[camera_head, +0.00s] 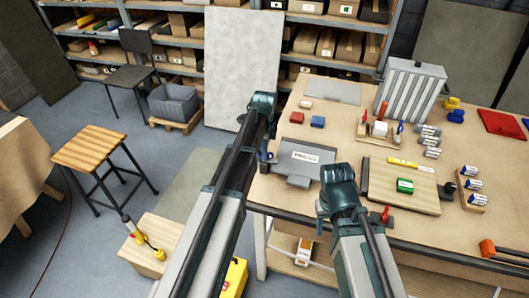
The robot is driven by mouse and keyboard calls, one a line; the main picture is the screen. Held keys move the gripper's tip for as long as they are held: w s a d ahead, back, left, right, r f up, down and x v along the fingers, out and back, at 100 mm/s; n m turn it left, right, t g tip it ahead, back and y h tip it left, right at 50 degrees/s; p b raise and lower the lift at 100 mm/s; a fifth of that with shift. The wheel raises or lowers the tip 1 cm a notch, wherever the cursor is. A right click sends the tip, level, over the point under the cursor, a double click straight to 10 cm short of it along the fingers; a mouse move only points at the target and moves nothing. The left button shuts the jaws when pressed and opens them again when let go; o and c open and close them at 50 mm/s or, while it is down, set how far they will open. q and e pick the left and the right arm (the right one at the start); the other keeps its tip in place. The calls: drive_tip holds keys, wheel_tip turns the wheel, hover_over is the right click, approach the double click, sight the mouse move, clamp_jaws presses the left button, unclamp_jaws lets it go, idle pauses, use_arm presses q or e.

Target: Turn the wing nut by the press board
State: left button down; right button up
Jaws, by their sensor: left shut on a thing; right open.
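A wooden board (405,202) with a yellow strip and a green block on it lies on the workbench. A small red piece (386,214) shows at its front edge. A grey plate (303,156) with a labelled raised block lies left of it. I cannot tell which is the press board, and I cannot make out a wing nut. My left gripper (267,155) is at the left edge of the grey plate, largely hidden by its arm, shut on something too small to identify. My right gripper (321,226) is open, low by the bench's front edge, and mostly hidden.
A grey ribbed block (409,90) stands at the back of the workbench (345,125). Small red (297,118) and blue (318,122) blocks lie behind the grey plate. Several cylinders lie at right, near a red-headed tool (488,248). A stool (90,148) stands on the floor at left.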

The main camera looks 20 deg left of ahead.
use_arm(q)
drive_tip(key=n, duration=1.2)
drive_tip(key=shift+n, duration=2.2)
drive_tip(key=c, duration=0.9)
unclamp_jaws()
